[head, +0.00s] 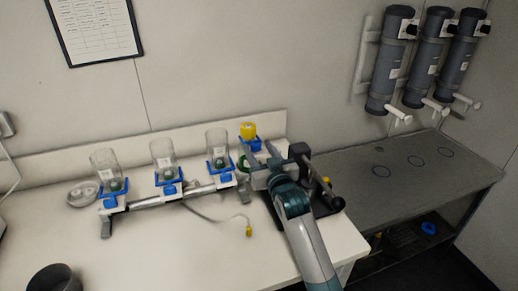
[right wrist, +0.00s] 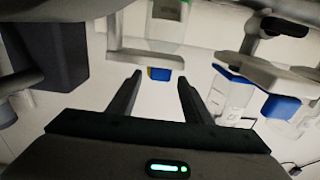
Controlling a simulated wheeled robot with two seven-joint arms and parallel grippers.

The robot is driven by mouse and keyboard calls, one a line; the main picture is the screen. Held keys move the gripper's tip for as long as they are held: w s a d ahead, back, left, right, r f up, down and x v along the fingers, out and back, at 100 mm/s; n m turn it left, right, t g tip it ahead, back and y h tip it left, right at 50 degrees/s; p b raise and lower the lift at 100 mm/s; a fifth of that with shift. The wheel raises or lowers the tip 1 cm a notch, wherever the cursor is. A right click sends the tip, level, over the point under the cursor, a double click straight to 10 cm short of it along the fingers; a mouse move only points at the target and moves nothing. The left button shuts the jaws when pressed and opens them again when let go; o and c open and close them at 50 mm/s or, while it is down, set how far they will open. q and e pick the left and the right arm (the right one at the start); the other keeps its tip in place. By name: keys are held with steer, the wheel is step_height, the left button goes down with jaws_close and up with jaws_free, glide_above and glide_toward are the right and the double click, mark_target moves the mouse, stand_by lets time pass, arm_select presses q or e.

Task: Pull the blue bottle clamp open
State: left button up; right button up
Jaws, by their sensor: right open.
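Blue bottle clamps hold clear bottles along a rail on the white bench: one at the left (head: 110,201), one in the middle (head: 169,188), one at the right (head: 222,166). A further blue clamp (head: 256,143) shows by a yellow cap (head: 248,130) at the rail's right end, partly hidden by my gripper. My right gripper (head: 257,161) is open beside this end, fingers pointing left. In the right wrist view a small blue and yellow part (right wrist: 160,74) shows between the open fingers (right wrist: 158,88), beyond the tips. I cannot tell any contact. My left gripper is out of view.
A glass dish (head: 82,194) lies at the rail's left end and a dark cup (head: 54,279) at the front left. A cable (head: 210,217) lies before the rail. Grey cylinders (head: 390,60) hang on the right wall above a dark shelf (head: 400,190). The front bench middle is clear.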

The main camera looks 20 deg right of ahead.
jaws_close()
steer(key=shift+s+p, duration=0.4)
steer(key=shift+s, duration=0.1)
steer(key=s+p, duration=0.1)
steer(key=s, duration=0.2)
steer(key=s+p, duration=0.1)
steer(key=s, duration=0.1)
steer(key=shift+s+d+f+p, duration=0.1)
steer(key=shift+s+f+p, duration=0.1)
steer(key=shift+s+p, duration=0.2)
jaws_free()
steer(key=shift+s+r, duration=0.15)
steer(key=shift+s, duration=0.05)
